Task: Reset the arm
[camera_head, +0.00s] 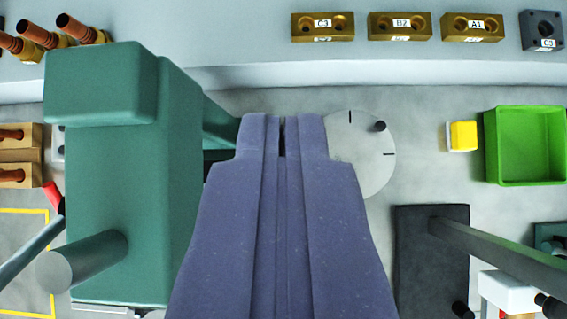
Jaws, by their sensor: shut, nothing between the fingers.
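My gripper (281,122) shows in the head camera view as a purple-grey pair of fingers pointing away from me, up the middle of the picture. The fingers are shut with only a thin slit between them, and nothing is held. They hide the floor beneath them and part of the round grey disc (362,160) to their right. The fingertips end below the pale ledge in the picture. The rest of the arm is not in view.
A large green machine body (125,200) stands close on the left. A green bin (488,150), a yellow block (463,135) and a dark plate (415,265) lie right.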

